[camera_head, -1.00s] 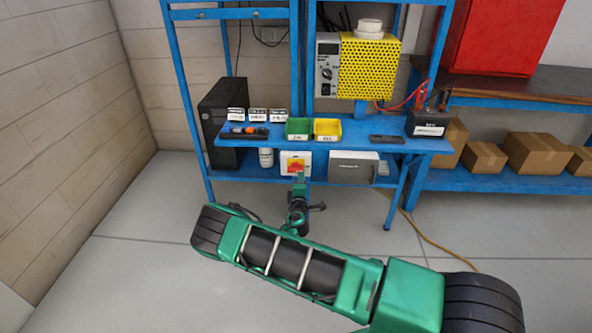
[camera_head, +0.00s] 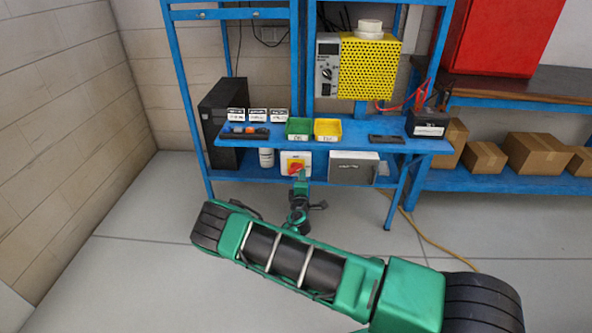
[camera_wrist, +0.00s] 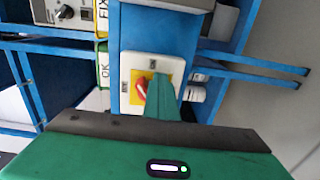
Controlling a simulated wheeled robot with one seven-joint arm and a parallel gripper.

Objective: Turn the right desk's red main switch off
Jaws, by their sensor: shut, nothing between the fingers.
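The red main switch (camera_head: 296,169) is a red rotary handle on a yellow plate, on a white box under the desk's blue top (camera_head: 356,146). In the wrist view the red handle (camera_wrist: 141,88) shows clearly, lying at a slant in the picture. My green gripper (camera_head: 300,181) is shut and empty, in front of the lower part of the box. In the wrist view my gripper fingers (camera_wrist: 159,82) lie just right of the handle and cover part of the yellow plate. I cannot tell whether they touch the handle.
A grey box (camera_head: 353,169) hangs right of the switch and a white cylinder (camera_head: 266,158) stands to its left. Green (camera_head: 298,137) and yellow (camera_head: 327,138) bins sit on the desk above. A yellow cable (camera_head: 430,240) crosses the otherwise clear floor.

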